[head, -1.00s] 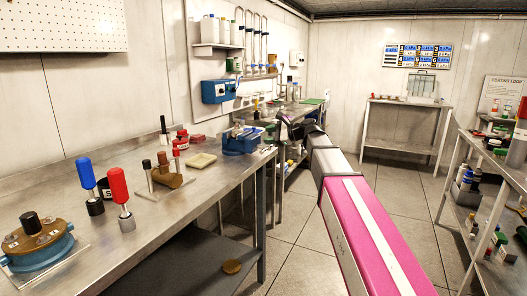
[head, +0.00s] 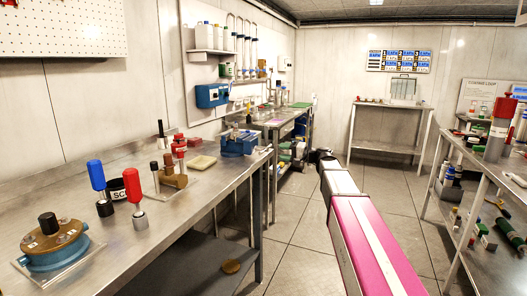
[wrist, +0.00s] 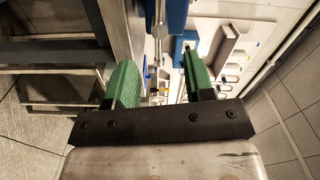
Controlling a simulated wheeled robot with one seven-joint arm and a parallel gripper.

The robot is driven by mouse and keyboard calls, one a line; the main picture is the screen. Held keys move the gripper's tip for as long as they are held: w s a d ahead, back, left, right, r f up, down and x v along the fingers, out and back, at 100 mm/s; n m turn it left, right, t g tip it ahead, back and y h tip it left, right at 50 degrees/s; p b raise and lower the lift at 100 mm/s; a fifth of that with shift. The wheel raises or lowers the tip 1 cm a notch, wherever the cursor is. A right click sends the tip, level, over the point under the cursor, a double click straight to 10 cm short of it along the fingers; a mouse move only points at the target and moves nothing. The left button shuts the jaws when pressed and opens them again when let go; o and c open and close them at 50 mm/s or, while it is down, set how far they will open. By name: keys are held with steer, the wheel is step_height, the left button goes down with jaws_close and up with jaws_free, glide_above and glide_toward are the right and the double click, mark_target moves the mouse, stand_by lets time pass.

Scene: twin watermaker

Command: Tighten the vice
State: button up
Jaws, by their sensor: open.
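The blue vice (head: 238,145) stands at the far right end of the left metal bench (head: 185,222), near its edge. In the wrist view, a blue body (wrist: 177,15) with a metal rod beside it shows at the top, and appears to be part of the vice. My gripper (wrist: 158,62) is open, its two green fingers spread. The rod shows between and beyond the fingertips; I cannot tell how far off it is. Nothing is held. In the head view my arm ends to the right of the vice, past the bench edge, and hides the fingers.
A blue-and-brown round device (head: 54,246), a blue-handled tool (head: 97,175), a red-handled tool (head: 133,187) and a brown fitting (head: 174,180) stand on the bench. A second bench (head: 285,117) lies beyond. A cluttered shelf (head: 490,185) is on the right. The floor between is open.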

mark_target(264, 149)
steer(key=x, duration=0.9)
steer(key=shift+w+a, duration=0.15)
steer(key=shift+a, duration=0.2)
jaws_close()
